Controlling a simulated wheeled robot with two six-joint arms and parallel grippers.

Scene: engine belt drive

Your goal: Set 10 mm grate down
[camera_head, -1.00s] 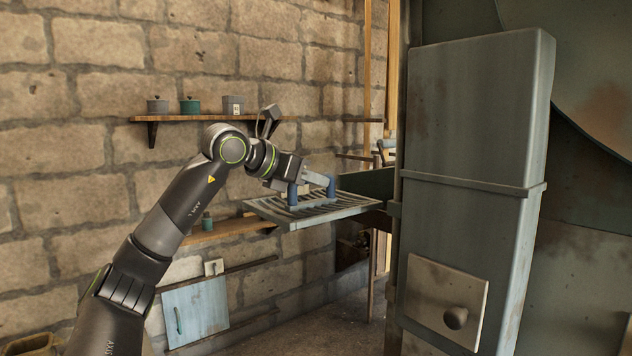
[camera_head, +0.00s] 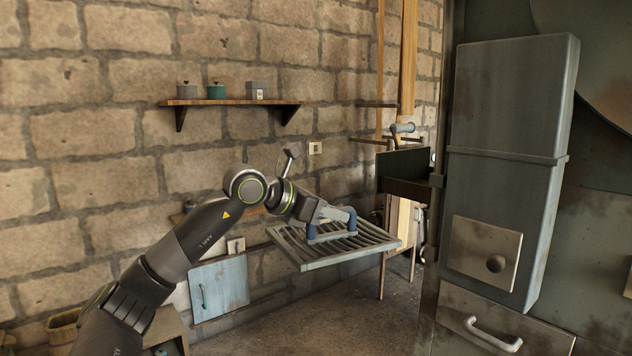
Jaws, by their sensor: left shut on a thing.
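The grate (camera_head: 350,251) is a grey slatted panel with a blue arched handle on top. It hangs in the air in the middle of the head view, roughly level and slightly tilted. My left gripper (camera_head: 331,217) is shut on the grate's handle. The fingertips are partly hidden behind the handle and wrist. The floor shows below the grate, and nothing is seen supporting it from beneath. My right gripper is not in view.
A tall grey metal cabinet (camera_head: 508,170) stands close on the right, with a dark panel (camera_head: 403,163) jutting from its left side. A wooden shelf (camera_head: 228,102) with small pots is on the stone wall. A blue panel (camera_head: 219,289) is low at left. Open floor (camera_head: 330,315) lies below.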

